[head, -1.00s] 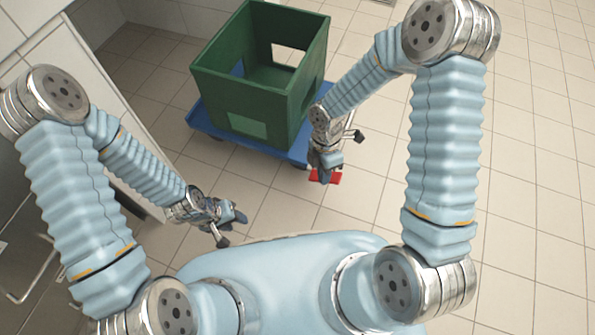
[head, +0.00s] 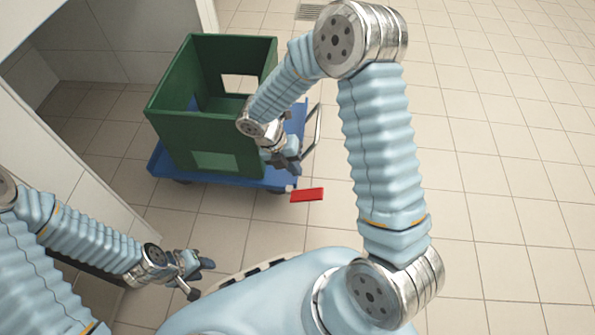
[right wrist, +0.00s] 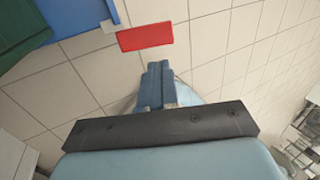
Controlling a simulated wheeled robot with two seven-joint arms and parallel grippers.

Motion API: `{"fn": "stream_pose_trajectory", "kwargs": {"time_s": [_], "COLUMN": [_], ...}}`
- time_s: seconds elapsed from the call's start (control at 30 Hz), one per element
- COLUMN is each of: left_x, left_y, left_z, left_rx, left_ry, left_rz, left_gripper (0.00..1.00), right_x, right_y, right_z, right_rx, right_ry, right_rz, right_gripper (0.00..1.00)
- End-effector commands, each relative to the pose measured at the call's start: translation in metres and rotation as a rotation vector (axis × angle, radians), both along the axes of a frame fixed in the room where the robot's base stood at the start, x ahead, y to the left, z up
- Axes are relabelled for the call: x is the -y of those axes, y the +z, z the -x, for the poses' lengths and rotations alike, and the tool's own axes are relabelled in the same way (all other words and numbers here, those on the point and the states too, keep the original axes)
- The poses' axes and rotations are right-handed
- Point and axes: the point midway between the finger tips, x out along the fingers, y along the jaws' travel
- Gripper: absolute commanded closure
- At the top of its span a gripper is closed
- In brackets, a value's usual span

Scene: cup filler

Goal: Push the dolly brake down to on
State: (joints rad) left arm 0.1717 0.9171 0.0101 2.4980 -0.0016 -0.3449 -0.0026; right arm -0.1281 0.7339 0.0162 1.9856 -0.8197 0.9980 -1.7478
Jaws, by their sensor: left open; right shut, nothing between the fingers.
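The dolly (head: 160,163) is a flat blue platform on the floor. Its brake is a red pedal (head: 308,195) at the right end of the near edge; it shows in the right wrist view too (right wrist: 145,36). Whether the pedal is up or down I cannot tell. My right gripper (head: 290,160) is at the dolly's near right corner, just above and left of the pedal in the head view. In the right wrist view its fingers (right wrist: 154,66) are together and empty, with tips just short of the pedal. My left gripper (head: 206,275) is open and empty, away from the dolly.
A green crate (head: 172,137) stands on the dolly. A metal handle (head: 318,125) rises at the dolly's right side, close to my right arm. A pale wall or cabinet side (head: 60,150) is at the left. Tiled floor at the right is clear.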

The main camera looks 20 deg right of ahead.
Motion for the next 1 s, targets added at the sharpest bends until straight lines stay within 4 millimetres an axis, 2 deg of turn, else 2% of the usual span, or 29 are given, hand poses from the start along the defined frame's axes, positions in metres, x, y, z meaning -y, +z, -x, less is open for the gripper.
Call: {"fn": "stream_pose_trajectory", "kwargs": {"time_s": [0.03, 0.3, 0.5, 0.7, 1.0], "left_x": [0.000, 0.001, 0.001, 0.001, 0.001], "left_y": [-0.006, -0.022, -0.031, -0.034, -0.034], "left_z": [0.000, 0.000, -0.001, -0.001, -0.001], "left_rx": [-0.001, -0.001, 0.002, 0.004, 0.004], "left_ry": [0.000, 0.000, 0.001, 0.002, 0.002], "left_rz": [0.001, 0.002, 0.002, 0.001, 0.001], "left_gripper": [0.58, 0.58, 0.58, 0.58, 0.58], "right_x": [0.004, 0.024, 0.036, 0.040, 0.041], "right_y": [-0.013, -0.067, -0.095, -0.106, -0.107], "right_z": [0.003, 0.016, 0.023, 0.026, 0.026], "right_rx": [-0.005, -0.005, -0.003, -0.002, -0.002], "right_ry": [-0.002, -0.002, -0.001, -0.001, -0.002], "right_rz": [0.002, 0.001, 0.001, 0.000, 0.000], "right_gripper": [1.00, 1.00, 1.00, 1.00, 1.00]}}
